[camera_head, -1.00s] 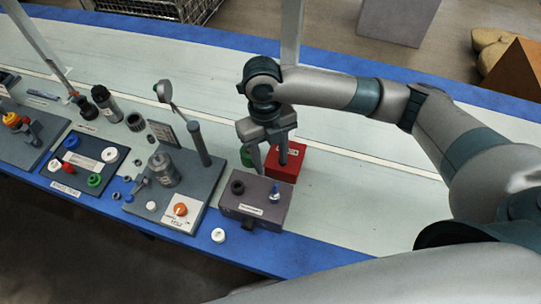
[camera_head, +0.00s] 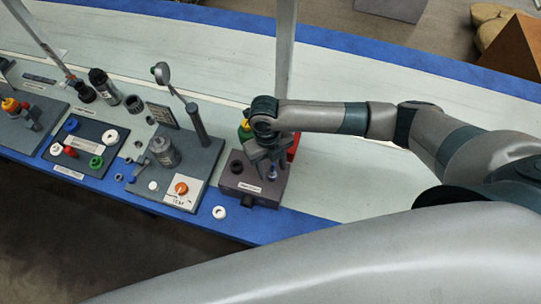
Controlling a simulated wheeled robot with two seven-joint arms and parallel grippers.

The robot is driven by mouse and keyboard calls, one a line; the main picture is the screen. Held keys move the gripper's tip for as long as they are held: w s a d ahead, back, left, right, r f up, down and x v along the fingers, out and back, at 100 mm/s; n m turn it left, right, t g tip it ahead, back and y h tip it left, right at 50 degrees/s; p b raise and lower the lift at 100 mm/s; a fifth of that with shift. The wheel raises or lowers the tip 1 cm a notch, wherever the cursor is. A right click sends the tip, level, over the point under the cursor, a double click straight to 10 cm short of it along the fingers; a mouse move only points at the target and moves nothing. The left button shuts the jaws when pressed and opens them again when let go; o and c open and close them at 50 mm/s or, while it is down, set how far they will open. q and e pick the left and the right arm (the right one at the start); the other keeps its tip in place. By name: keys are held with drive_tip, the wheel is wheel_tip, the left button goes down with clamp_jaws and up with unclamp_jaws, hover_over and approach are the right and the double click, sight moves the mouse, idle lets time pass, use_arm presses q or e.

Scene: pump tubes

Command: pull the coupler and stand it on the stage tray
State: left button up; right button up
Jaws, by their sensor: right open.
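A small blue-and-silver fitting (camera_head: 272,173), which looks like the coupler, stands upright in the top of a purple-grey block (camera_head: 240,188). My right gripper (camera_head: 264,167) is open, pointing down over the block. Its fingers are close to the fitting; I cannot tell whether they touch it. A dark tray (camera_head: 86,140) with blue, white, red and green rings lies at the left. It has a label at its front edge, too small to read surely, and may be the stage tray. My left gripper is not in view.
A grey base (camera_head: 205,165) with a post, a metal cylinder (camera_head: 163,151) and an orange knob (camera_head: 181,189) stands between tray and block. A red box (camera_head: 293,147) is partly hidden behind my right arm. A white ring (camera_head: 219,212) lies on the blue front edge. The bench right of the block is clear.

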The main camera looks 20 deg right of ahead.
drive_tip(key=shift+s+f, duration=0.15)
drive_tip(key=shift+f, duration=0.55)
drive_tip(key=shift+s+f, duration=0.1)
drive_tip(key=shift+f, duration=0.6)
drive_tip(key=shift+c, duration=0.7)
clamp_jaws()
drive_tip(key=shift+r+p, duration=0.7)
drive_tip(key=shift+p, duration=0.25)
drive_tip(key=shift+r+p, duration=1.7)
drive_tip(key=shift+r, duration=0.2)
